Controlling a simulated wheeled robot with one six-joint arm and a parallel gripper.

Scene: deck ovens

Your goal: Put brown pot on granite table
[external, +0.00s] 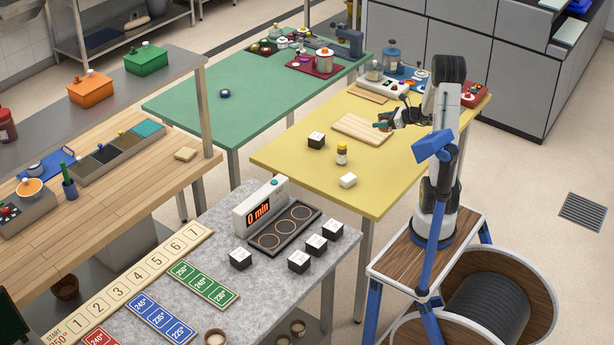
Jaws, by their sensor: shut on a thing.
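The granite table (205,258) is the grey speckled one at the front. A round brown pot (66,287) sits low at the left, below the wooden counter. Small brown pots (298,327) also show at the bottom edge, partly cut off; I cannot tell which pot is the task's. My gripper (388,122) is over the back right of the yellow table, far from the granite table. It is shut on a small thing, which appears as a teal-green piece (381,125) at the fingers. Its shape is too small to make out.
The yellow table (290,158) holds a wooden board (363,129), a small jar (342,154) and blocks. The green table (200,105) is mostly clear.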

